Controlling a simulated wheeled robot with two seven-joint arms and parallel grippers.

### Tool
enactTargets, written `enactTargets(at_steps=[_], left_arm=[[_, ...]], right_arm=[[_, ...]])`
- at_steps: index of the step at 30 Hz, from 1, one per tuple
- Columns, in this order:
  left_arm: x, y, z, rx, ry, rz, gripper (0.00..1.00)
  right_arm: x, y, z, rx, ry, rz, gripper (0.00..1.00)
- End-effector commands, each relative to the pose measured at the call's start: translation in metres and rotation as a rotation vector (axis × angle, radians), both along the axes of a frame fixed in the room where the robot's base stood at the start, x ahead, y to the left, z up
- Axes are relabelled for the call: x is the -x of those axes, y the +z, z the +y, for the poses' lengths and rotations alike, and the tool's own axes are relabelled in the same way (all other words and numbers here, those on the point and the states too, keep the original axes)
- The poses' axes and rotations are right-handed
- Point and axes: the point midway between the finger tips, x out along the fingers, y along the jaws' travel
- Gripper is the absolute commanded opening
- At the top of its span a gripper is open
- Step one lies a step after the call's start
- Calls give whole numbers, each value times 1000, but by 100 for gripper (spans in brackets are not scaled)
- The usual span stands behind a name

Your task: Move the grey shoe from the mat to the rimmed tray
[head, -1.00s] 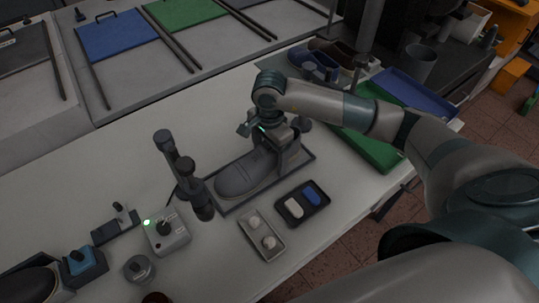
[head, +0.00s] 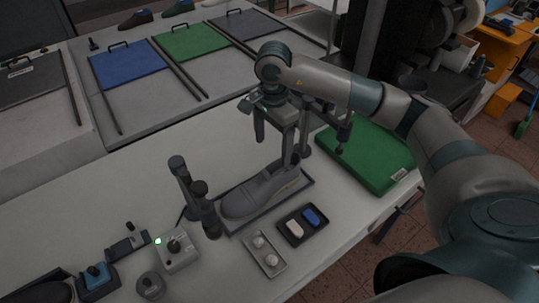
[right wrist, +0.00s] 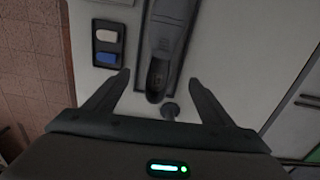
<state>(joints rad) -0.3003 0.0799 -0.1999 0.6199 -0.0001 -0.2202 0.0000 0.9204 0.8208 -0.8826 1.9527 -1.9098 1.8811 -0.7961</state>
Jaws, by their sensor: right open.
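The grey shoe (head: 258,193) lies in a dark, shallow rimmed tray (head: 308,181) on the pale table, toe to the left. In the right wrist view the shoe (right wrist: 168,40) points away, its dark opening near me. My right gripper (head: 300,147) is above the heel end, apart from the shoe. In the right wrist view its fingers (right wrist: 160,78) are spread wide with nothing between them. A green mat (head: 367,150) lies to the right of the tray and is bare. My left gripper is out of view.
A small black tray (head: 289,239) with a white and a blue piece is in front of the shoe tray. A grey tray (head: 262,266) with two round knobs lies beside it. A dark post stand (head: 187,190) is close to the toe. A control box (head: 177,250) stands front left.

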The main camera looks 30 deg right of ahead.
Motion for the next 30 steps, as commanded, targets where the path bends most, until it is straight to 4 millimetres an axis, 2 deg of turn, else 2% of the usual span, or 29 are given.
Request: enactTargets(at_steps=[3,7,30], left_arm=[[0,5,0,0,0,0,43],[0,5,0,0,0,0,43],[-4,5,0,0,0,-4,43]], right_arm=[[0,12,-2,0,-2,1,76],[-1,16,-3,1,-3,1,76],[0,16,-4,0,-3,1,76]])
